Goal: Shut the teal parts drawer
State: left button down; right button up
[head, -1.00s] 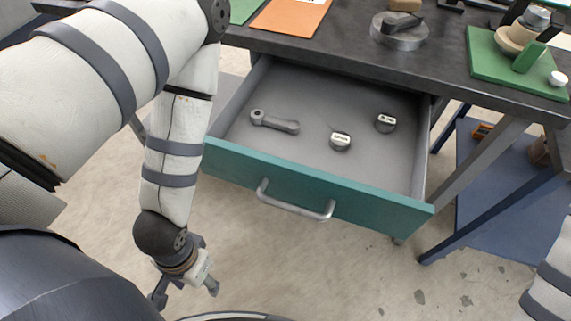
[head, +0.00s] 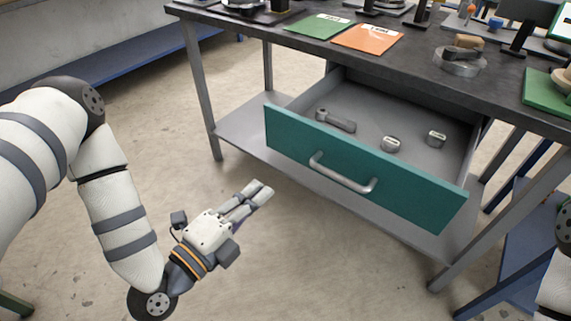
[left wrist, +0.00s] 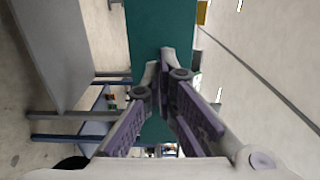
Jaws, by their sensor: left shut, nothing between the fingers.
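The teal parts drawer (head: 395,192) stands pulled out under the dark workbench in the head view. Its front carries a grey bar handle (head: 343,180). A grey wrench-like part (head: 336,121) and two small labelled round parts (head: 390,144) lie inside it. My left gripper (head: 266,188) is shut and empty, to the left of the drawer front and apart from it, pointing toward it. In the left wrist view the shut fingers (left wrist: 165,62) show in front of the teal drawer front (left wrist: 150,25). My right gripper is out of view.
The workbench top (head: 310,50) holds a green folder (head: 318,25), an orange folder (head: 367,39) and a round metal fixture (head: 460,62). A grey lower shelf (head: 250,130) and bench legs stand behind and below the drawer. The floor around my left gripper is clear.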

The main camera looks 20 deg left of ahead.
aim_at(306, 148)
pick_arm(q)
jog(key=b+x, duration=0.1)
jog(key=x, duration=1.1)
jog(key=shift+f, duration=0.2)
jog(key=shift+w+d+r, duration=0.1)
jog(key=shift+w+d, duration=0.05)
jog(key=shift+w, duration=0.35)
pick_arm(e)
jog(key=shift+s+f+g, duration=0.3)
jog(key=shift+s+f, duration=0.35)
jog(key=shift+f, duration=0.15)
pick_arm(q)
jog(key=shift+w, duration=0.1)
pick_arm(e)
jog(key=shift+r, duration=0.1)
